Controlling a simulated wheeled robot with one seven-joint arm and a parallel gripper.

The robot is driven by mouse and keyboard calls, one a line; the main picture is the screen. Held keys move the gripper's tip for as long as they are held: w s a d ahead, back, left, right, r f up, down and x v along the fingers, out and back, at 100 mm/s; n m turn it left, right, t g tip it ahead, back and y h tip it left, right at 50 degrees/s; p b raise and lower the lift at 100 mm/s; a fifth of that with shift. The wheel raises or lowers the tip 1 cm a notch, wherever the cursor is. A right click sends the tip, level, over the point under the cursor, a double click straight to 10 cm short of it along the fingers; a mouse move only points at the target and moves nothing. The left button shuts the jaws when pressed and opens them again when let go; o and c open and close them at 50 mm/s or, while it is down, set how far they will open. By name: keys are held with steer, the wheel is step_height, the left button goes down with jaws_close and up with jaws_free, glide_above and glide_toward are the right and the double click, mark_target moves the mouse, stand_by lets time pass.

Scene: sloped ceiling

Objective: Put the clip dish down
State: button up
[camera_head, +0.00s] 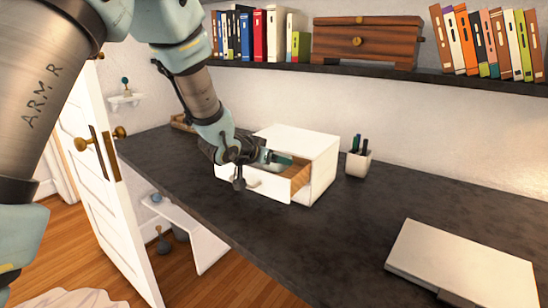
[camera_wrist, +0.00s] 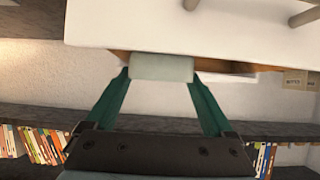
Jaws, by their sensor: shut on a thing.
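My gripper (camera_wrist: 160,78) is shut on the clip dish (camera_wrist: 160,67), a small pale grey-green block between the two green fingertips. In the head view my gripper (camera_head: 278,158) is at the open drawer of a white box on the dark desk. There the dish is small and mostly hidden by the gripper. The drawer's white front (camera_head: 265,188) faces forward, and its wooden inside (camera_head: 300,181) shows to the right of the fingers. I cannot tell whether the dish touches the drawer.
The white box (camera_head: 315,150) stands on the dark desk (camera_head: 370,210). A pen cup (camera_head: 358,163) is to its right. A pale flat case (camera_head: 460,265) lies at the front right. A dark shelf (camera_head: 345,68) with books is above. The desk between box and case is clear.

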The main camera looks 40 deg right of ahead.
steer(key=shift+f+b, duration=0.45)
steer(key=shift+b, duration=0.05)
steer(key=shift+f, duration=0.1)
steer(key=o, duration=1.2)
steer(key=shift+r+p, duration=0.3)
steer(key=shift+r, duration=0.1)
steer(key=b+v, duration=0.1)
steer(key=v, duration=1.1)
steer(key=shift+w+a+r, duration=0.1)
steer(key=shift+r, duration=0.1)
